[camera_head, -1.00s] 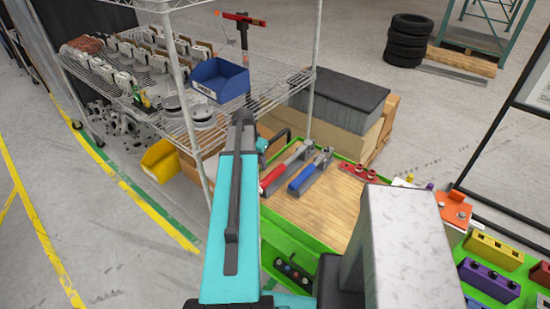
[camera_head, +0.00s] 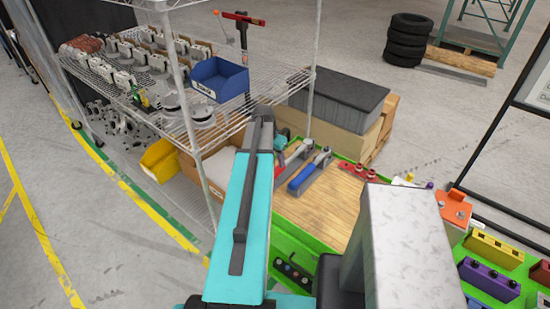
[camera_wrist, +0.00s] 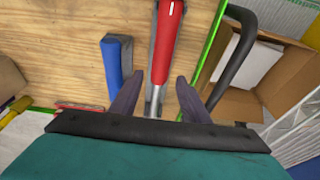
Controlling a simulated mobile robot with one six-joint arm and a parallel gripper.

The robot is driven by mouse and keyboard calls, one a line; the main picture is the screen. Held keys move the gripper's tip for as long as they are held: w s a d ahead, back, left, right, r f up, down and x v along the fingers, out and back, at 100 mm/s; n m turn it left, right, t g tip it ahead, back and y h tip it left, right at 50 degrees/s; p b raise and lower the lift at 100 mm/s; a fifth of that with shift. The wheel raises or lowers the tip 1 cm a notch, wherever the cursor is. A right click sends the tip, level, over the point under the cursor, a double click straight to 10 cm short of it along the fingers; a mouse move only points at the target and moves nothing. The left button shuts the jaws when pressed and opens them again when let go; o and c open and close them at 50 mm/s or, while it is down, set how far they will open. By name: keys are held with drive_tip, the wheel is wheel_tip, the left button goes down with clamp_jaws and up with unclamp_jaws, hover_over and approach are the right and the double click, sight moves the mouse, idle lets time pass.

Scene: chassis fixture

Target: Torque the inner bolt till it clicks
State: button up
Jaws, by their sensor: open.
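In the wrist view my gripper (camera_wrist: 159,77) is open, its two dark fingers on either side of a red-handled tool (camera_wrist: 168,40) with a metal shaft. I cannot tell how far above it the fingers are. A blue-handled tool (camera_wrist: 112,70) lies to the left of the fingers. In the head view the blue handle (camera_head: 302,178) shows on the wooden worktop (camera_head: 325,206), while my arm mostly covers the red handle. An orange block with round bolt-like parts (camera_head: 457,211) stands at the right. I cannot tell which is the inner bolt.
A wire shelf (camera_head: 258,80) with a blue bin (camera_head: 219,80) stands behind and left of the worktop. An open cardboard box (camera_wrist: 240,95) is close to the right of my gripper. A red strip (camera_head: 358,171) and coloured blocks (camera_head: 490,281) lie farther right.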

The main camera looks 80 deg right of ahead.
sight(278, 168)
drive_tip(key=shift+b+x, duration=2.3)
drive_tip(key=shift+x, duration=2.35)
clamp_jaws()
drive_tip(key=shift+r, duration=0.2)
drive_tip(key=shift+d+r+p, duration=0.1)
drive_tip(key=shift+r+p, duration=1.5)
drive_tip(key=shift+r, duration=1.8)
drive_tip(key=shift+w, duration=0.15)
